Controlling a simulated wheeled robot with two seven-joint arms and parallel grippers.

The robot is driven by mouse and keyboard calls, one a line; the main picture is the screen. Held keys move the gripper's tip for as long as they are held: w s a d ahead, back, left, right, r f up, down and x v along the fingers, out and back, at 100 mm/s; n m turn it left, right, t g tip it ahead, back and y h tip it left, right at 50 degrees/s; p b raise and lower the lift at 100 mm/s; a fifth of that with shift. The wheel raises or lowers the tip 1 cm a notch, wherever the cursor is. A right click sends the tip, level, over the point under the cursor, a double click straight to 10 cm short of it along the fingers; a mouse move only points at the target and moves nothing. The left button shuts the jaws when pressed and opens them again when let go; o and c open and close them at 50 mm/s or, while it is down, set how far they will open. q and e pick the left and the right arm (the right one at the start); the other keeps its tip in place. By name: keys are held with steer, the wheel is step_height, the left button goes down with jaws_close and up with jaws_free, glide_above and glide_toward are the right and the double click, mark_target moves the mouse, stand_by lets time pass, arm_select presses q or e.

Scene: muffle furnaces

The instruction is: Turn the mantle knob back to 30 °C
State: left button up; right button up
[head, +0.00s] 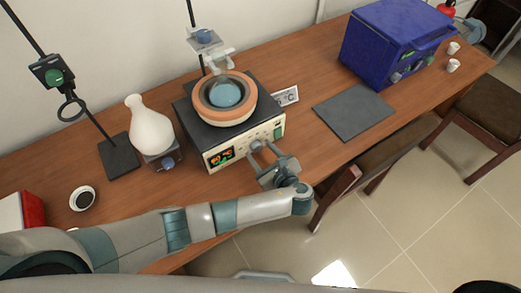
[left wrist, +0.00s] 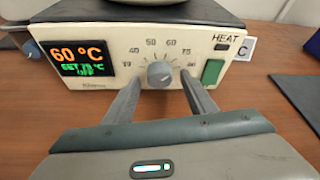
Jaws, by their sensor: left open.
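The heating mantle (head: 225,120) stands on the wooden table with a round flask (head: 225,94) in its bowl. In the left wrist view its front panel shows a grey knob (left wrist: 161,74) in a ring of numbers including 40, 50, 60 and 75. A green switch (left wrist: 213,72) sits right of the knob under HEAT. My left gripper (head: 264,153) is open in front of the panel, its fingers either side of the knob with gaps visible. Where the knob points is unclear.
Left of the mantle are a white flask (head: 150,130), a stand base (head: 119,155) and a dish (head: 82,198). A grey mat (head: 353,111) and a blue furnace (head: 390,45) are to the right. A small °C card (head: 287,96) stands behind the mantle.

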arm_select(q)
steer(key=shift+w+a+f, duration=0.1)
steer(key=shift+w, duration=0.05)
steer(key=c, duration=1)
steer(key=shift+c, duration=0.2)
